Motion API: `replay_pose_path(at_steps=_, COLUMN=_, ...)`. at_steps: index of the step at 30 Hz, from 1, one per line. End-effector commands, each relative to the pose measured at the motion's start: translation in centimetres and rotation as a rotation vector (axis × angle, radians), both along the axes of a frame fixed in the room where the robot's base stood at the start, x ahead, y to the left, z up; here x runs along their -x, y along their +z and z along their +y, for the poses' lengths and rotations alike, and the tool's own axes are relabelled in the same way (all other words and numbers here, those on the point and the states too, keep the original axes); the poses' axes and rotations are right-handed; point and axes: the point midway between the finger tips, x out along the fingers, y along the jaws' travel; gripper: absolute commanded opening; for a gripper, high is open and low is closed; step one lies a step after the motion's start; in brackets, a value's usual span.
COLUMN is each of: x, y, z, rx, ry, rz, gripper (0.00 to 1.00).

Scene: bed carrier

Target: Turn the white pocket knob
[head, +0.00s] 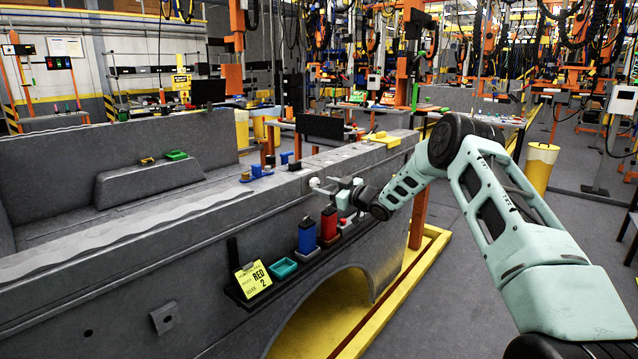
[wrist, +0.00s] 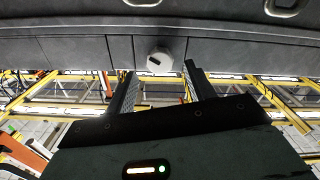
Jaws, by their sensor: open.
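The white pocket knob (wrist: 160,56) is a short round knob with a dark slanted mark on its face. In the wrist view it sits on a dark grey panel, just ahead of my fingertips. My gripper (wrist: 160,72) is open, with one dark finger on each side below the knob. The knob lies roughly in line with the gap, and I see no contact. In the head view my gripper (head: 338,191) is at the side of the grey bed carrier (head: 130,290), near its top edge.
Below my gripper, a dark ledge carries a blue block (head: 307,236), a red block (head: 329,224), a teal tray (head: 283,268) and a yellow card (head: 253,279) reading "RED MARK 2". Blue pieces (head: 262,170) lie on the carrier's top. A yellow rail (head: 395,290) runs along the floor.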

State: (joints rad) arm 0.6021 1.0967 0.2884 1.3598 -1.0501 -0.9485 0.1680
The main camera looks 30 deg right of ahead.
Motion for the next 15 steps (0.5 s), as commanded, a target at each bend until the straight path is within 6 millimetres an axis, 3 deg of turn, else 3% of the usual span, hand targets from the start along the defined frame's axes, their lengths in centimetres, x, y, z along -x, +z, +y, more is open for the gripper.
replay_pose_path(at_steps=6, x=-2.5, y=0.1, z=0.9, rx=0.001, ry=0.0, rz=0.0, gripper=0.53)
replay_pose_path(at_steps=15, x=-3.2, y=0.0, z=1.2, rx=0.0, ry=0.0, rz=0.0, gripper=0.53)
